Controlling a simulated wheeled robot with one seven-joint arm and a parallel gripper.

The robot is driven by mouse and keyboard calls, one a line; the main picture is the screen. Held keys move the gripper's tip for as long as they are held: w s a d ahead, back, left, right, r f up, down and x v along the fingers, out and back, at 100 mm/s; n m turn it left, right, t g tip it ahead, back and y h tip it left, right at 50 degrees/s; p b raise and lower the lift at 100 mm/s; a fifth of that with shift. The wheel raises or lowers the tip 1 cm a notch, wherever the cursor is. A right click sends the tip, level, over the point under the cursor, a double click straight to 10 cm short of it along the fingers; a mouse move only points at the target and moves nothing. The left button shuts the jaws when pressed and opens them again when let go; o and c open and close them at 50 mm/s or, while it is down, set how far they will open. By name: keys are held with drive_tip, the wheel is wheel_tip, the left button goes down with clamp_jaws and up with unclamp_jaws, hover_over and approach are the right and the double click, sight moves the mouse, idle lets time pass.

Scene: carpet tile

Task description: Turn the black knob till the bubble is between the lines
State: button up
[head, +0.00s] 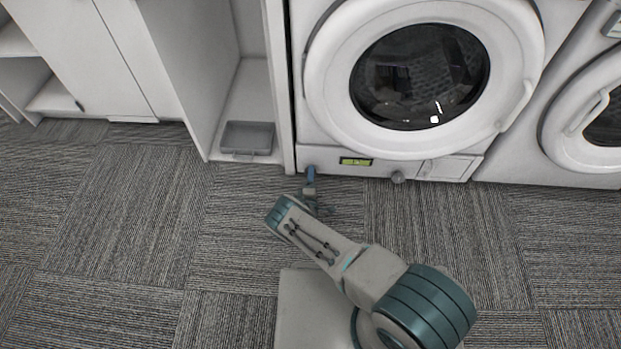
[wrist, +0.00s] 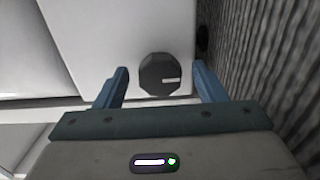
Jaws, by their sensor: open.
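A black knob (wrist: 160,74) with a faceted outline and a small white mark shows in the wrist view, on a white panel. My gripper (wrist: 160,69) is open, with one blue finger on each side of the knob; gaps show between the fingers and the knob. In the head view my gripper (head: 311,175) is low at the washer's front left corner and hides that knob. A yellow-green level vial (head: 356,161) is on the washer's lower front, right of my gripper. Its bubble and lines are too small to tell apart.
The white washer (head: 320,158) has a round door above. A grey round knob or foot (head: 397,177) is low on its front. A grey tray (head: 247,138) sits in the open cabinet at left. A second machine (head: 560,170) stands at right.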

drive_tip(key=shift+r, duration=0.1)
drive_tip(key=shift+o, duration=0.7)
wheel_tip(320, 180, up, 4)
drive_tip(key=p, duration=0.3)
drive_tip(key=shift+r, duration=0.25)
drive_tip(key=s+d+r+p, duration=0.1)
drive_tip(key=d+r+p, duration=0.1)
drive_tip(key=d, duration=0.1)
drive_tip(key=s+d+r+p, duration=0.1)
drive_tip(key=d+r+p, duration=0.1)
drive_tip(key=d, duration=0.2)
drive_tip(key=s+d+r+p, duration=0.1)
drive_tip(key=d+r+p, duration=0.1)
drive_tip(key=d, duration=0.1)
drive_tip(key=shift+d, duration=0.15)
drive_tip(key=shift+c, duration=0.7)
drive_tip(key=shift+d+r, duration=0.15)
drive_tip(key=shift+d, duration=0.35)
